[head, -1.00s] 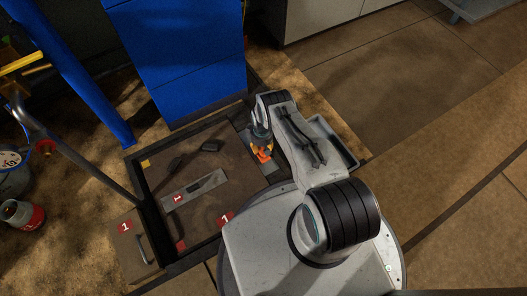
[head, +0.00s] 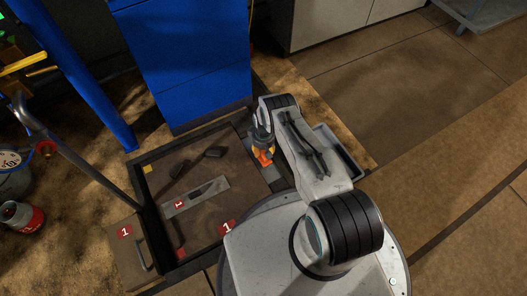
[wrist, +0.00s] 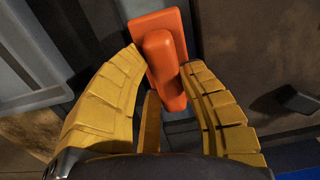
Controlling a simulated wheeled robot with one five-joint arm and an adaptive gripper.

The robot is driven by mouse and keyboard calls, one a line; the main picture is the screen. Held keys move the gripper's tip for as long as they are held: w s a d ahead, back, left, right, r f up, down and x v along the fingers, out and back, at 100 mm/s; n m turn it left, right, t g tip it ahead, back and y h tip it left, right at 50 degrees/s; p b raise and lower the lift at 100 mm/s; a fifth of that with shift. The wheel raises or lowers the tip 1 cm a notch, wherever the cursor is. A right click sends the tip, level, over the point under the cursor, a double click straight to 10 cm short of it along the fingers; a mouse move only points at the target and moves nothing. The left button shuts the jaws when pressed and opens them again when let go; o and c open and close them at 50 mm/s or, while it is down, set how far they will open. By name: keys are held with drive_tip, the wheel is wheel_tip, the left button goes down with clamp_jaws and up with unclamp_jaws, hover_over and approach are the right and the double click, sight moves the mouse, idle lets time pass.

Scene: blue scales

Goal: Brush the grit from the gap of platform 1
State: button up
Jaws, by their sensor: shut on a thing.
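Platform 1 (head: 232,165) is a brown plate in a dark frame, with red number 1 labels, on the floor beside my base. My gripper (head: 262,146) is at its right edge, near the dark border strip. In the wrist view my gripper's yellow fingers (wrist: 162,62) are shut on an orange handle-like block (wrist: 166,60), probably the brush. The orange part (head: 263,158) also shows in the head view. No bristles are visible. A dark gap (head: 154,215) runs along the platform's left side. I cannot make out any grit.
A blue cabinet (head: 187,65) stands behind the platform. A grey post (head: 85,165) leans at the left, near a red and white canister (head: 22,216). The floor at right is clear.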

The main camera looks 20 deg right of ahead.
drive_tip(key=shift+r+p, duration=2.85)
drive_tip(key=shift+r, duration=1.3)
drive_tip(key=shift+r, duration=0.1)
